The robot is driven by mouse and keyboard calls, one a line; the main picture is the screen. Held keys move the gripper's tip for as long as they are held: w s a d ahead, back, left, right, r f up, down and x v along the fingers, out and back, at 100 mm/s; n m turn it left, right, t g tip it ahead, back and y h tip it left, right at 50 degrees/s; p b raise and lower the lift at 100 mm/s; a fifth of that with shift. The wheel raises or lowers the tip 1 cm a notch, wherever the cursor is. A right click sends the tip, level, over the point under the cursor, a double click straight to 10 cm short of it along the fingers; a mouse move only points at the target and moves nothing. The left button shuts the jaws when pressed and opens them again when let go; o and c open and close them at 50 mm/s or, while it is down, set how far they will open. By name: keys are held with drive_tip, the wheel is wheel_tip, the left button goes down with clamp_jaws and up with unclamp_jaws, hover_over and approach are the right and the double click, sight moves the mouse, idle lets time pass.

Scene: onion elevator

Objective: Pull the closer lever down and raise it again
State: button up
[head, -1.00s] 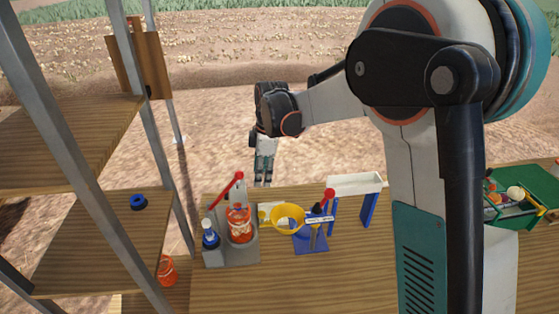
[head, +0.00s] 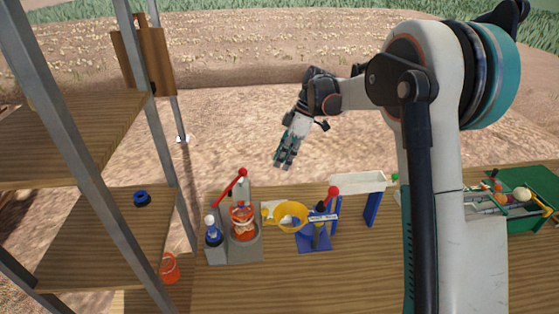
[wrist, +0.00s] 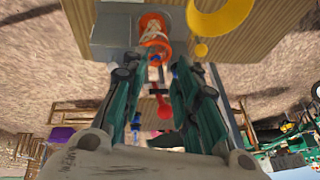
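A red lever (head: 232,183) with a round knob slants up from a grey stand (head: 216,254) at the left of the table. The stand holds an orange basket-like container (head: 243,222) and a blue bottle with a white top (head: 213,232). A second red-knobbed lever (head: 333,191) is by a blue device farther right. My gripper (head: 284,165) is above the far table edge, between the levers and apart from both. In the wrist view, my gripper (wrist: 155,75) has its fingers apart with nothing gripped. A red lever (wrist: 163,107) shows between and beyond them.
A white trough on blue legs (head: 358,182) stands to the right, and a green crate (head: 525,222) farther right. Wooden shelves with metal posts (head: 150,130) fill the left. The front table is clear.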

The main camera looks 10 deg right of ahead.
drive_tip(key=shift+d+f+m, duration=0.1)
drive_tip(key=shift+m, duration=0.4)
clamp_jaws()
drive_tip(key=s+d+m+t+y+b, duration=0.2)
drive_tip(key=s+m+y, duration=0.15)
drive_tip(key=m, duration=1.45)
drive_tip(key=s+d+m+t+y+b, duration=0.2)
drive_tip(key=s+d+m+y, duration=0.15)
drive_tip(key=m, duration=1.45)
drive_tip(key=w+a+f+b, duration=0.1)
drive_tip(key=a, duration=0.5)
drive_tip(key=w+a+f+b, duration=0.2)
drive_tip(key=a, duration=0.5)
drive_tip(key=shift+w+b, duration=0.25)
drive_tip(key=shift+b, duration=0.05)
